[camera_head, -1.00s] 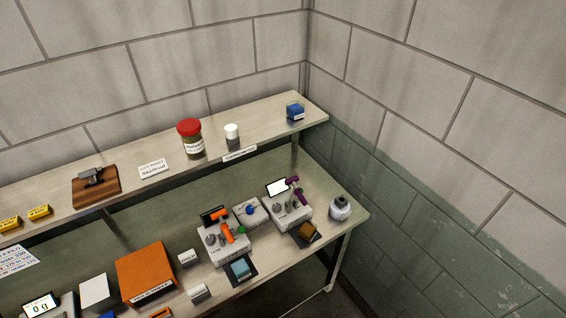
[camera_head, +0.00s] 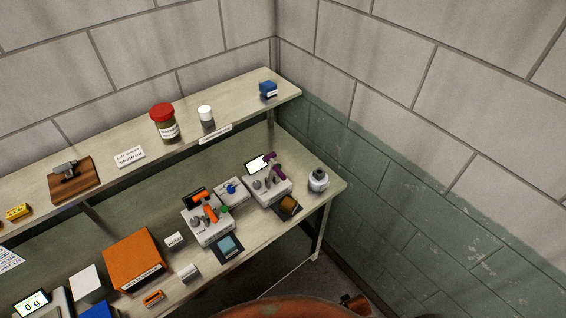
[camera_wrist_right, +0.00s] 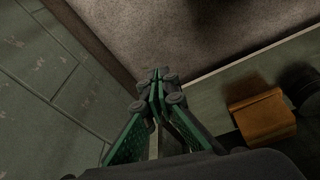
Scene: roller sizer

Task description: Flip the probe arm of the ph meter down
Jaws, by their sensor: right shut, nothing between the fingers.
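Two white bench instruments stand side by side on the lower bench in the head view. One has an orange arm (camera_head: 209,213) and a dark screen, the other (camera_head: 268,187) has a purple arm (camera_head: 277,171) and a lit white screen. I cannot read which is the pH meter. Both arms look raised above their bodies. My right gripper (camera_wrist_right: 157,84) is shut and empty in the right wrist view, over the floor beside a bench edge and apart from both instruments. My left gripper is not in view.
A small grey-white bottle (camera_head: 318,180) stands near the bench's right end. A small blue-knobbed device (camera_head: 231,190) sits between the instruments. An orange box (camera_head: 134,259) lies left. The shelf above holds a red-lidded jar (camera_head: 163,124). An orange-brown block (camera_wrist_right: 263,118) shows in the wrist view.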

